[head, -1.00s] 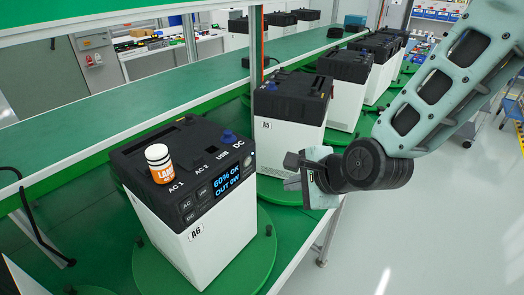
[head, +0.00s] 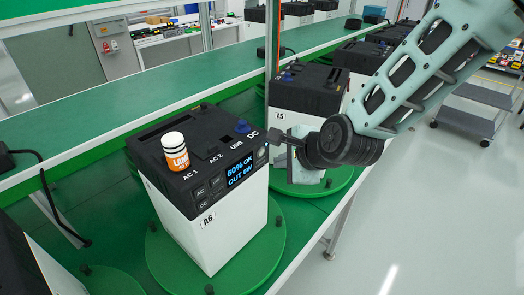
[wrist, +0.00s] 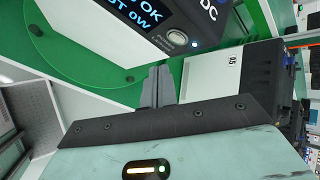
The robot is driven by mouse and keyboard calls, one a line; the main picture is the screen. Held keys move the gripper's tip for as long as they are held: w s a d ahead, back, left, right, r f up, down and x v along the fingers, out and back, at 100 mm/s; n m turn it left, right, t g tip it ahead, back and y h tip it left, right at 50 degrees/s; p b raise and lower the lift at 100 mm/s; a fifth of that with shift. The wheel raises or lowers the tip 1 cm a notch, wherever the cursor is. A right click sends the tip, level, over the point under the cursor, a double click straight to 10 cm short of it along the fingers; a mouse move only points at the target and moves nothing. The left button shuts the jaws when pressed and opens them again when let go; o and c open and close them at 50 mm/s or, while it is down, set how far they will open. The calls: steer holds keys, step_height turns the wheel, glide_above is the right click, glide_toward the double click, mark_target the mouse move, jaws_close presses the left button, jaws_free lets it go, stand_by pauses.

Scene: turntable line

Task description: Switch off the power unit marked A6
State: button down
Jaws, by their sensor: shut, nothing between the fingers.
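The power unit marked A6 (head: 215,235) is a white box with a black top, upright on a green turntable (head: 270,262). Its lit screen (head: 241,170) reads "60% OK, OUT 0W". In the wrist view a round power button (wrist: 178,38) sits on its black front below the DC mark, with a small lit light (wrist: 194,44) beside it. My gripper (head: 271,140) is shut and empty, close to the unit's right corner. In the wrist view its fingertips (wrist: 158,70) point at the unit just below and left of the button; whether they touch the unit I cannot tell.
An orange-and-white cylinder (head: 175,152) stands on A6 at AC 1, and a blue plug (head: 242,127) is at DC. Unit A5 (head: 300,105) stands behind my gripper. A green bench (head: 120,125) runs behind the units. Open floor (head: 430,220) lies at right.

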mark_target(262, 158)
steer(key=shift+w+a, duration=0.65)
steer(key=shift+a, duration=0.2)
steer(key=shift+w+a, duration=0.1)
stand_by(1.5)
steer(key=shift+w+a, duration=0.15)
steer(key=shift+a, duration=0.1)
steer(key=shift+w+a, duration=0.2)
steer(key=shift+a, duration=0.05)
stand_by(0.6)
steer(key=shift+d, duration=0.15)
steer(key=shift+s+d+b, duration=0.45)
stand_by(0.4)
